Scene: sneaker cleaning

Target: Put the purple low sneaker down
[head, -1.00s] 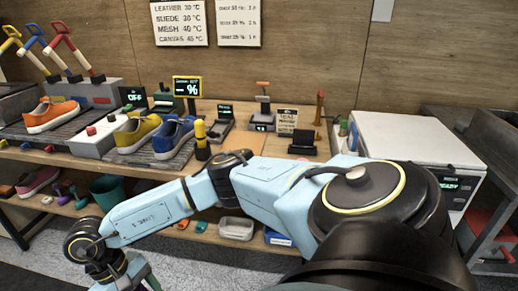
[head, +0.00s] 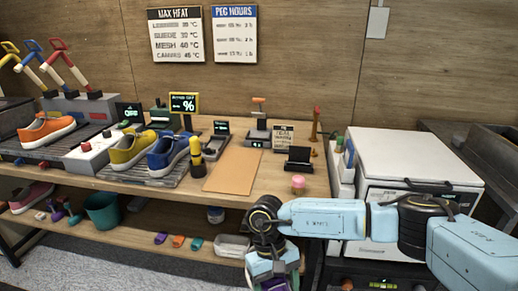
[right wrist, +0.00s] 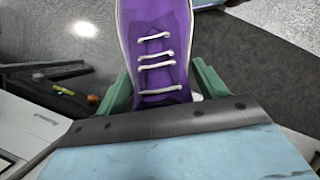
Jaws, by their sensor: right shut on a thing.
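The purple low sneaker (right wrist: 157,50) is gripped between the green fingers of my right gripper (right wrist: 158,92), with its white laces facing the wrist camera. In the head view my right gripper (head: 273,278) hangs in front of the bench at the bottom edge, and only a little of the purple sneaker (head: 275,285) shows below it. Most of the shoe is hidden or out of frame there. The workbench (head: 250,193) has a bare tan mat (head: 233,170) left of and beyond the gripper. My left gripper is not in view.
A yellow sneaker (head: 132,149) and a blue sneaker (head: 170,154) stand on a dark rack, with an orange sneaker (head: 46,128) further left. A pink round object (head: 298,184) stands near the bench's front right. A white box unit (head: 415,155) stands at the right.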

